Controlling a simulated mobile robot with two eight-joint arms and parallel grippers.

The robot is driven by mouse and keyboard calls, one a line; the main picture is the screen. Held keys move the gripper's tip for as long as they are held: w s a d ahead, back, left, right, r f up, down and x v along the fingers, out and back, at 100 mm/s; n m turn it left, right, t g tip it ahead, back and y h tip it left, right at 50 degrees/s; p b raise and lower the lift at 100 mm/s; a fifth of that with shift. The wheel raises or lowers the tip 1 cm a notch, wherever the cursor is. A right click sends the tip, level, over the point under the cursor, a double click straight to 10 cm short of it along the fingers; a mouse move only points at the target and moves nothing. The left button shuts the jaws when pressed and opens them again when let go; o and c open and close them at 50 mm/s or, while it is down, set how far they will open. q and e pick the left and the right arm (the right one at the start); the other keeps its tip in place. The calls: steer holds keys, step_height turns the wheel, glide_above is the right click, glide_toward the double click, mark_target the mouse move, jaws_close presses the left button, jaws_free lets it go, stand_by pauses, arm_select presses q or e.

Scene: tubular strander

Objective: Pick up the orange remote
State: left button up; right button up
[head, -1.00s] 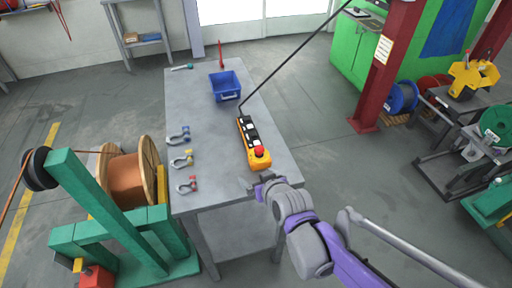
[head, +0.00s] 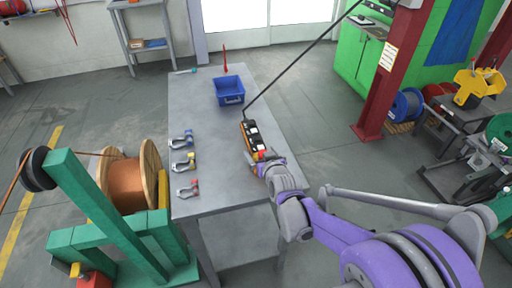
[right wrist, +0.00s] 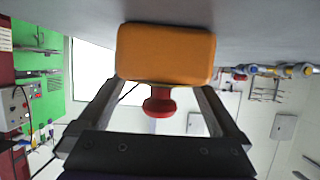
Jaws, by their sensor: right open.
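The orange remote (head: 248,133) lies on the grey table near its right edge, with black and white buttons and a black cable running up from its far end. In the right wrist view its orange end (right wrist: 165,54) and red knob (right wrist: 159,102) are close in front of my right gripper. My right gripper (head: 265,163) is open at the remote's near end and hides part of it in the head view. In the right wrist view the two fingers (right wrist: 158,110) stand on either side of the red knob. My left gripper is not in view.
A blue bin (head: 229,91) stands farther back on the table (head: 215,140). Several shackles lie along the left side, one of them red (head: 188,190). A cable spool (head: 128,185) on a green frame stands left of the table. A red column (head: 385,80) stands to the right.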

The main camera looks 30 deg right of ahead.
mark_target(256, 145)
steer(key=shift+x, duration=1.15)
jaws_close()
